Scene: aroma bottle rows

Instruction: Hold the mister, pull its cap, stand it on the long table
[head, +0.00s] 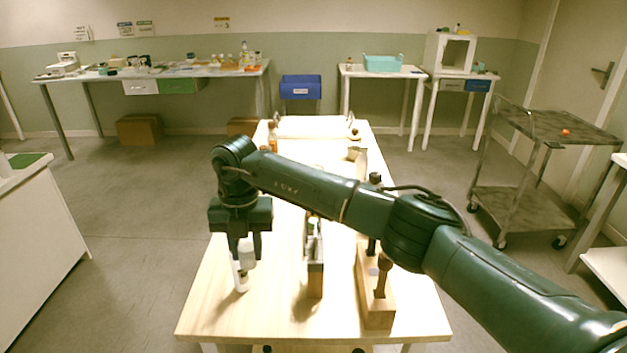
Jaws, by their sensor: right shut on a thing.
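My right gripper (247,252) points down over the left part of the light wooden table (215,310). It is shut on a slim white bottle, which looks like the mister (240,278). The mister is upright, with its lower part showing below the fingers. Its base is at or just above the tabletop; I cannot tell whether it touches. The fingers hide its upper part, so I cannot make out the cap. My left gripper is out of view.
A narrow dark-sided rack (315,278) with bottles stands right of the mister. A wooden block (378,312) holding dark-topped items is farther right, partly behind my arm. An amber bottle (272,138) stands at the table's far left. The front left tabletop is clear.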

